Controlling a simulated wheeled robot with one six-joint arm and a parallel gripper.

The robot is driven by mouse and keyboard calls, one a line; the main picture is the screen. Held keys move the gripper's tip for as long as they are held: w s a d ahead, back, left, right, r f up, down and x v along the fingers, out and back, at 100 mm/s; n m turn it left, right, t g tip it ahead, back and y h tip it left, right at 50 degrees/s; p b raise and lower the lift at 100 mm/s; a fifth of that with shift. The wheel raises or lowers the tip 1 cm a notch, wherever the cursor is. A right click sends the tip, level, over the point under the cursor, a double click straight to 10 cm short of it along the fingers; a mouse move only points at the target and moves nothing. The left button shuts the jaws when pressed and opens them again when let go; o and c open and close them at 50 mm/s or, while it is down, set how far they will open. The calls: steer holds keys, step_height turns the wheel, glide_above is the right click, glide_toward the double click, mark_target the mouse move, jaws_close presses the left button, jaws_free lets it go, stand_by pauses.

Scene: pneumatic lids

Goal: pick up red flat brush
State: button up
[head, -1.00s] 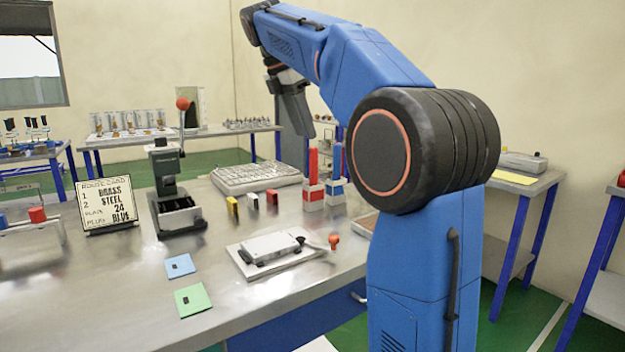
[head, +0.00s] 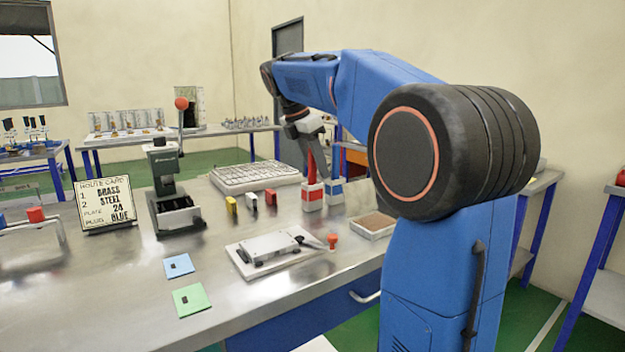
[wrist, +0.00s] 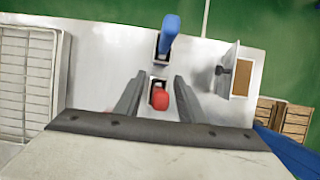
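The red flat brush (head: 311,167) stands upright in a red-and-white holder (head: 312,196) at the back right of the bench in the head view. In the wrist view the red brush (wrist: 158,97) is seen from above, between the fingers. My gripper (wrist: 160,80) is open, with one finger on each side of the brush and bare gaps visible. In the head view my gripper (head: 308,138) is just above the top of the red brush. I cannot tell how far down the fingers reach.
A blue brush (wrist: 168,32) stands in its own holder close beside the red one. A grey grid tray (head: 250,177) lies to the left. Small yellow, white and red blocks (head: 251,200) stand in front. A shallow brown-bottomed tray (head: 373,226) is at the right edge.

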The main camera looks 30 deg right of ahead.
steer(key=shift+d+f, duration=0.1)
steer(key=shift+f, duration=0.2)
steer(key=shift+c, duration=0.6)
jaws_close()
